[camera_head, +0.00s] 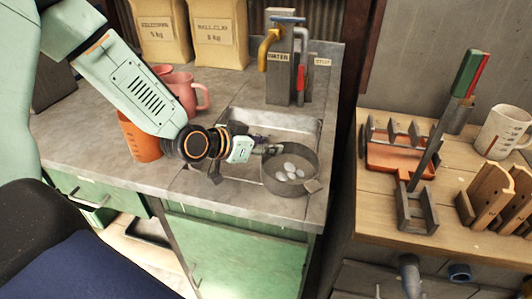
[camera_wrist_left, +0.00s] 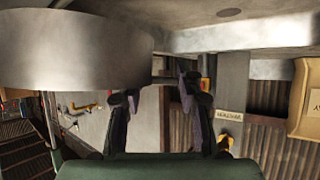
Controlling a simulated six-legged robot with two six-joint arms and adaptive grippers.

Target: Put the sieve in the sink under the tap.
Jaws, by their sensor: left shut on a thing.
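The sieve (camera_head: 290,180) is a round grey pan with several pale stones in it. It is over the front right part of the sink (camera_head: 272,121), overlapping the counter's front rim in the picture. Whether it touches anything below is unclear. In the left wrist view the sieve's grey side (camera_wrist_left: 75,50) fills the upper left, beside my left gripper (camera_wrist_left: 160,82). The tap block (camera_head: 283,65), with a yellow spout, stands behind the sink. My right gripper is out of view.
Pink mugs (camera_head: 188,92) and an orange cup (camera_head: 139,138) stand left of the sink, close to my left arm. Paper bags (camera_head: 220,35) stand at the back. A wooden table (camera_head: 375,205) with racks and a mug is at right, beyond a gap.

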